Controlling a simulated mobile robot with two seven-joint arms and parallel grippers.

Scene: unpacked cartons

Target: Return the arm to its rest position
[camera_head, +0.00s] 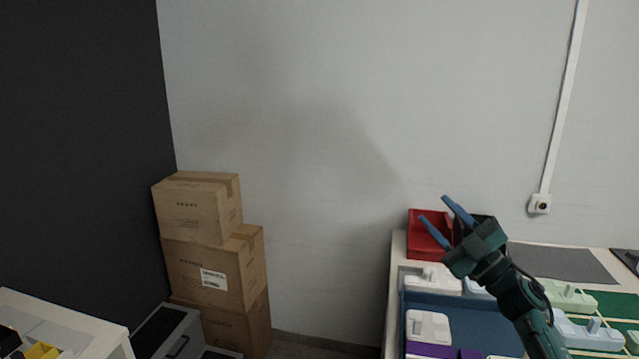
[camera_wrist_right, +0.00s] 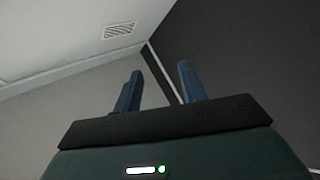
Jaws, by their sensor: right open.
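My right gripper (camera_head: 440,220) is raised above the table at the right of the head view. Its two blue fingers are apart with nothing between them, and they point up and to the left. In the right wrist view the same gripper (camera_wrist_right: 158,88) shows both fingers spread and empty against the walls and ceiling. My right arm comes up from the lower right, in front of part of the table. My left gripper is not in the head view.
The table (camera_head: 397,272) holds a red bin (camera_head: 423,238), a dark bin behind my gripper, a blue tray (camera_head: 470,318) and several white power adapters. Stacked cartons (camera_head: 215,275) stand at the left by the wall. A white surface (camera_head: 75,318) is at the lower left.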

